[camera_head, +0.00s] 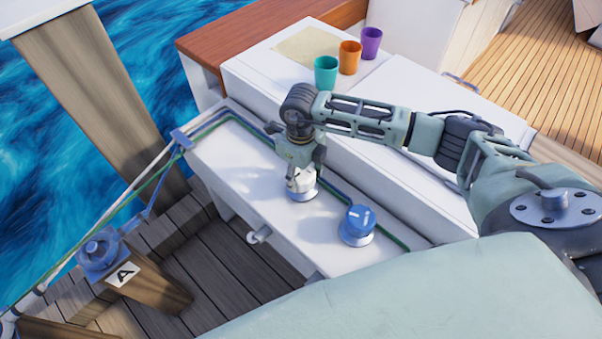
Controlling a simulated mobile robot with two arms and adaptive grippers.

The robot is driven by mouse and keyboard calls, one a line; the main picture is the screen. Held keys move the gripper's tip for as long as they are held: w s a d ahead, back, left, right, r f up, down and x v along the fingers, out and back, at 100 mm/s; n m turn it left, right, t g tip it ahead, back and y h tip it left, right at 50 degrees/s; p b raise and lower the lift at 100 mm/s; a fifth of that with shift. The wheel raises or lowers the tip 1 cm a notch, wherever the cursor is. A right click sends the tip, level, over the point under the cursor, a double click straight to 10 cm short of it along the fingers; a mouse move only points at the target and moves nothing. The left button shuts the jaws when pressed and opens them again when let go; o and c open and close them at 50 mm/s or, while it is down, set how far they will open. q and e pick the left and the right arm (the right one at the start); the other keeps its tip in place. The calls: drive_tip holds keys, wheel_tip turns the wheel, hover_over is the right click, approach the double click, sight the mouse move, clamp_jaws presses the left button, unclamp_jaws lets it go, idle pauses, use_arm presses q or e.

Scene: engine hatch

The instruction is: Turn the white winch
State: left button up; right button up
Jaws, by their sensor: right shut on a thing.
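The white winch (301,184) stands on the white side deck of the boat, near the middle of the view. My right gripper (301,168) comes down on it from above and is shut on its top. The gripper's fingers hide part of the winch's upper side. The winch's round base shows below the fingers. My left gripper is not in view.
A blue winch (358,223) stands just right of the white one. Teal (326,71), orange (349,57) and purple (371,43) cups stand on the white hatch (270,75) behind. A wooden post with a blue fitting (99,250) and ropes is at left, beside water.

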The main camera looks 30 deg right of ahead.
sight(301, 172)
drive_tip(key=shift+a, duration=0.1)
idle(0.3)
drive_tip(key=o, duration=1.1)
drive_tip(key=shift+o, duration=0.2)
wheel_tip(301, 172, up, 12)
